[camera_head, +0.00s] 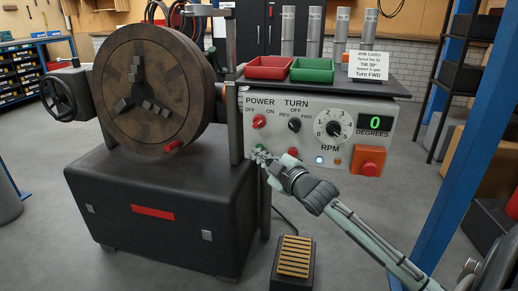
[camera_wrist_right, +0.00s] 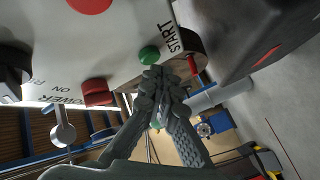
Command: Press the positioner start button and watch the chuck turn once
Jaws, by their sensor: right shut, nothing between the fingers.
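The chuck (camera_head: 145,92) is a large brown disc with stepped jaws on the positioner; a red mark (camera_head: 172,146) sits at its lower right. The grey control panel (camera_head: 380,118) stands to its right. The green start button (camera_wrist_right: 149,54) shows beside the START label (camera_wrist_right: 168,36) in the wrist view; in the head view my gripper mostly covers that spot. My right gripper (camera_head: 260,156) is shut and empty at the panel's lower left. In the wrist view its fingertips (camera_wrist_right: 155,76) are right by the button; I cannot tell if they touch it. My left gripper is not in view.
The degrees display (camera_head: 375,121) reads 0. The panel also has a red power switch (camera_head: 259,121), a turn switch (camera_head: 294,124), an RPM dial (camera_head: 333,128) and a large orange-red button (camera_head: 368,160). A foot pedal (camera_head: 293,262) lies on the floor. A blue post (camera_head: 460,170) stands at right.

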